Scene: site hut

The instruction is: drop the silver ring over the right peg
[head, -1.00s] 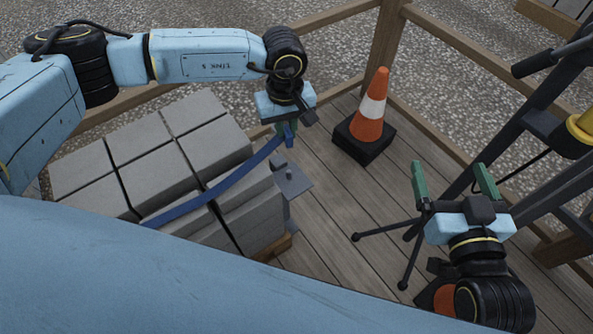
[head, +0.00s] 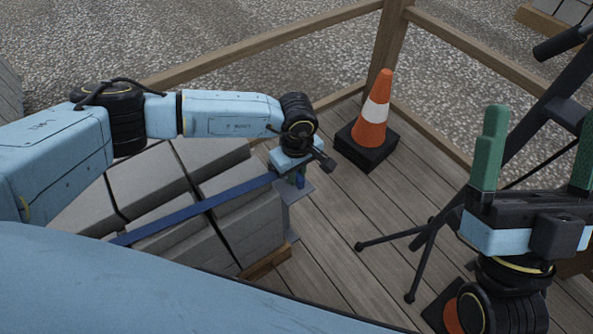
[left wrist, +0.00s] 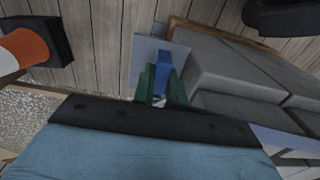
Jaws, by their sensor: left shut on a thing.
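My left gripper (head: 297,178) is shut, pointing down over a grey plate (head: 293,193) at the right side of the stacked blocks. A blue strap (head: 200,205) runs across the blocks up to this gripper, and a blue tab (head: 301,182) hangs below its fingers. In the left wrist view, the tab (left wrist: 163,66) lies over the plate (left wrist: 143,62), in front of the green fingers. Only a small pale bit, seemingly the silver ring (left wrist: 158,99), shows between them. The right peg is hidden now. My right gripper (head: 540,135) is open and empty at the right.
Grey blocks (head: 145,183) sit on a wooden pallet (head: 266,263). An orange and white cone (head: 372,115) stands behind, near the wooden railing (head: 270,43). A dark tripod (head: 425,235) stands on the right. Plank floor (head: 335,235) is clear between pallet and tripod.

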